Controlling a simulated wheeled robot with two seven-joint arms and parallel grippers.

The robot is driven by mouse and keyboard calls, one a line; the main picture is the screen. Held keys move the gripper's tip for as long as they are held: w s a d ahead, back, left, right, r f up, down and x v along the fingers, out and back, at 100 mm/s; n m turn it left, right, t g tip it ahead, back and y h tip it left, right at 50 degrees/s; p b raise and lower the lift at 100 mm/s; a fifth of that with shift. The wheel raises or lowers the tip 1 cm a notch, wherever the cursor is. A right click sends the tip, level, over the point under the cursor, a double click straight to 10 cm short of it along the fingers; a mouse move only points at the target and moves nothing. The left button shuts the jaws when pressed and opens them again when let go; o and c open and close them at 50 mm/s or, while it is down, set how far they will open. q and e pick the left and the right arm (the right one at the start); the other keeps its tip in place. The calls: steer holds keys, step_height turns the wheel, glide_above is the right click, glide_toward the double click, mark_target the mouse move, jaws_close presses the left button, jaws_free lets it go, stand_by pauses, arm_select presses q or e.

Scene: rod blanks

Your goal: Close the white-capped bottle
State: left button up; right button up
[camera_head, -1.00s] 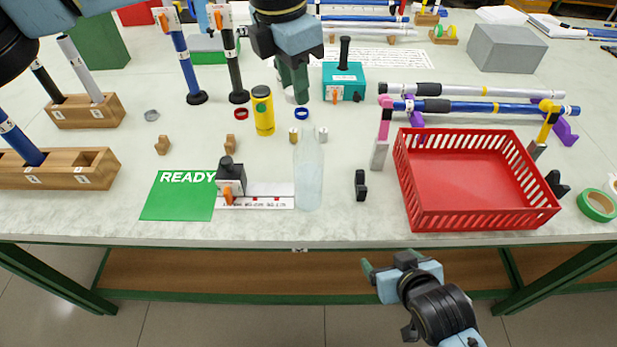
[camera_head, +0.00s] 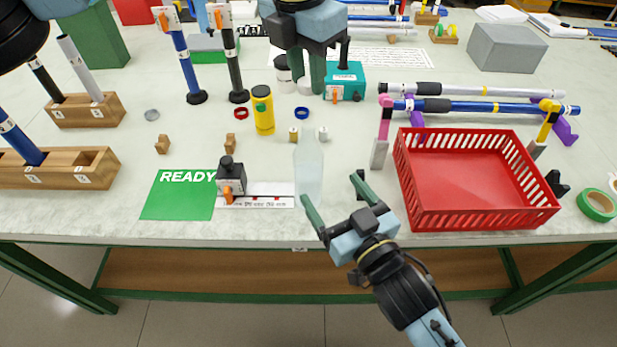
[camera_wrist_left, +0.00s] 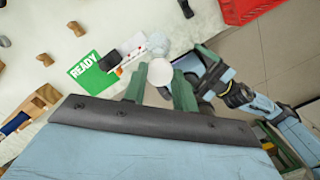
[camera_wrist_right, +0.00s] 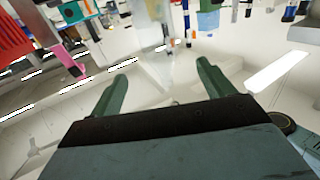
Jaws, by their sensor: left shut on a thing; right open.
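A translucent pale bottle (camera_head: 308,172) stands upright near the table's front edge, with no cap seen on its neck. My left gripper (camera_head: 304,88) is above and behind it in the head view. It is shut on a round white cap, which shows between its fingers in the left wrist view (camera_wrist_left: 160,76). My right gripper (camera_head: 333,190) is open in front of the bottle, its left fingertip overlapping the bottle's lower part in the head view. I cannot tell whether it touches. In the right wrist view the bottle (camera_wrist_right: 155,45) shows blurred beyond the open fingers.
A red basket (camera_head: 480,222) stands to the right. A black-and-grey block with an orange lever (camera_head: 231,178) and a white strip lie left of the bottle, beside a green READY mat (camera_head: 178,197). A yellow bottle (camera_head: 264,112) stands behind.

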steer(key=shift+w, duration=0.1)
steer(key=x, duration=1.1)
steer(key=shift+w+a, duration=0.2)
steer(key=shift+w, duration=0.15)
steer(key=c, duration=1.5)
arm_select(q)
glide_above(309, 125)
steer(key=shift+s+a+f, duration=0.1)
steer(key=shift+a+f, duration=0.05)
steer(key=shift+f, duration=2.35)
steer(key=shift+f, duration=0.1)
steer(key=shift+f, duration=0.8)
steer(key=shift+f, duration=0.55)
